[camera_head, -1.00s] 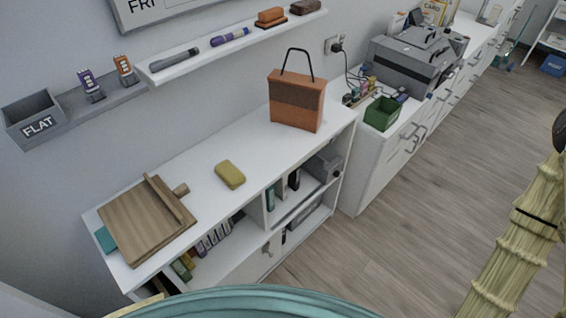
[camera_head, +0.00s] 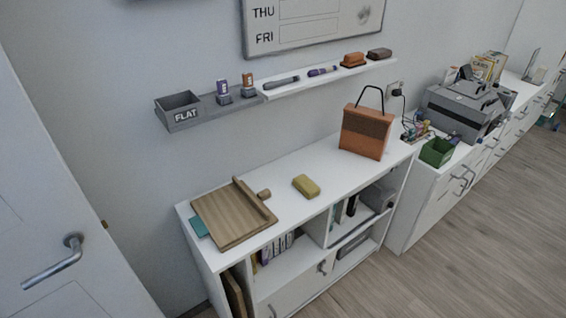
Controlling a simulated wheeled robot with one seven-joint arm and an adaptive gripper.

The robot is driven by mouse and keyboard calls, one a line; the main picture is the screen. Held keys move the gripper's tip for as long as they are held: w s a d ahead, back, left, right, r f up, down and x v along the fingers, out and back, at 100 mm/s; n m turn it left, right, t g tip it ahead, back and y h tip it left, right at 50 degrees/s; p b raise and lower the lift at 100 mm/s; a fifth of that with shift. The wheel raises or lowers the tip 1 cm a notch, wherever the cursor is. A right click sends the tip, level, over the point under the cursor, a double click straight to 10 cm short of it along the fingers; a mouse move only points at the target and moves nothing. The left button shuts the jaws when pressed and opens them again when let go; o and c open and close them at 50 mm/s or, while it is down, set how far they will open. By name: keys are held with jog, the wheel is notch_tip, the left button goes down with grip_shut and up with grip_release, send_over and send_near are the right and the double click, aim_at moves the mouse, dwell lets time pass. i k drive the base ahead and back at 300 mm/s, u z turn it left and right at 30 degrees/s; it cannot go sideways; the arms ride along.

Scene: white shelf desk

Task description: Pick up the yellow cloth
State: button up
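The yellow cloth (camera_head: 306,186) is a small, thick, rounded yellow block. It lies flat on the white shelf desk top (camera_head: 290,215), right of a wooden board (camera_head: 228,215) and left of an orange-brown bag (camera_head: 366,132). Nothing covers it. My gripper is not in view, so I cannot see where it is relative to the cloth.
A green box (camera_head: 437,152) and a grey printer (camera_head: 464,108) stand on the cabinet at right. A white door (camera_head: 60,200) fills the left. Floor (camera_head: 460,255) is clear at lower right.

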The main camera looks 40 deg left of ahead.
aim_at(307, 187)
jog(key=k, duration=0.45)
jog(key=u, duration=1.5)
jog(key=i, duration=0.3)
jog(key=z, duration=0.1)
